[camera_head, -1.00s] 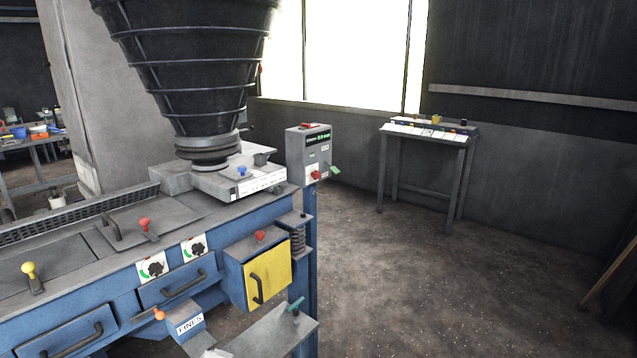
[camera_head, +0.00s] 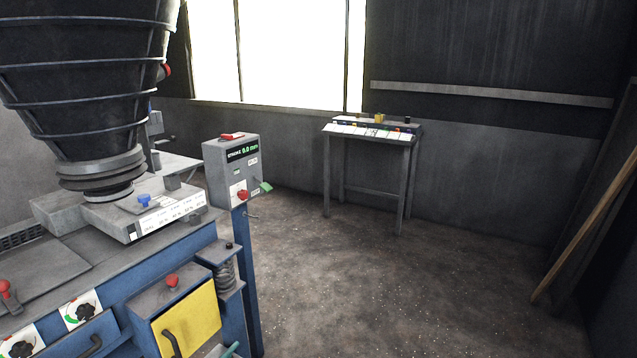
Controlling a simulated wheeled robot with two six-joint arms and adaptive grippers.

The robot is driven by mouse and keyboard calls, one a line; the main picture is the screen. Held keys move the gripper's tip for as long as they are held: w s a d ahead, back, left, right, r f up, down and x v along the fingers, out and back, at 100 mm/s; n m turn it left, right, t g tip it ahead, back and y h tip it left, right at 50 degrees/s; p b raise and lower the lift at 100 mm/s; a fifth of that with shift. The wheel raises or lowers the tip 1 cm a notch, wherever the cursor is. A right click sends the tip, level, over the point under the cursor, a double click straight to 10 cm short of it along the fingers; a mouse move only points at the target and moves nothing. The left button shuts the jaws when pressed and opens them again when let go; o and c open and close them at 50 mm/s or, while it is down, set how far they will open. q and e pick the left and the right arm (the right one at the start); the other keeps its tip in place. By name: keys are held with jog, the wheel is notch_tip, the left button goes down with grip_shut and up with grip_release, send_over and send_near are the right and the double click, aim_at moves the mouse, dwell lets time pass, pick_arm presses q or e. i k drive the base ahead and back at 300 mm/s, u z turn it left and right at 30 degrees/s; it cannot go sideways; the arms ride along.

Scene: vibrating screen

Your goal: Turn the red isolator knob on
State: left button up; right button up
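The red isolator knob (camera_head: 242,195) is on the front of a grey control box (camera_head: 216,165), on a small white plate. The box stands on a blue post at the right end of the blue machine. A green lever or tag (camera_head: 265,187) sticks out beside the knob on the right. A display on the box shows green text, which seems to read 0.0 mm. The knob is too small to tell its exact setting. Neither of my grippers shows in the head view.
The blue screen machine (camera_head: 95,275) with a black ribbed hopper (camera_head: 85,85) fills the left. A yellow drawer front (camera_head: 192,322) is at its near corner. A small table (camera_head: 372,135) stands against the back wall. A wooden pole (camera_head: 585,230) leans at right. The middle floor is clear.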

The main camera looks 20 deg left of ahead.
aim_at(243, 194)
jog(key=z, duration=0.5)
jog(key=i, duration=2.7)
jog(key=u, duration=1.15)
jog(key=i, duration=0.75)
jog(key=u, duration=0.95)
